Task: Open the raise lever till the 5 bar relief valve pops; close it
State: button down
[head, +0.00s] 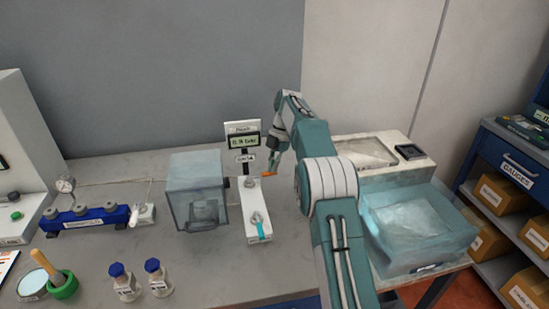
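A slim white valve block (257,237) stands on the bench. It has a round grey fitting on its far end and a teal lever (258,224) on its near half. Its labels are too small to read, so I cannot tell which lever is the raise lever. A small orange piece (268,174) sits beside the far fitting, just below my gripper (272,163). My gripper points down over the block's far end, and I cannot tell whether it touches anything. Its fingers are too small to judge. No relief valve is clearly identifiable. A display post (243,142) behind shows unclear digits.
A clear box (196,190) stands just left of the block. A blue manifold (85,218) with a gauge (65,184) is farther left. Two blue-capped bottles (121,282) and a green mortar (62,285) are in front. A clear-bodied machine (415,225) is at right.

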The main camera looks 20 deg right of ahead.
jog(key=v, duration=0.4)
jog(key=shift+v, duration=0.9)
jog(key=shift+s+a, duration=0.1)
jog(key=shift+s, duration=0.05)
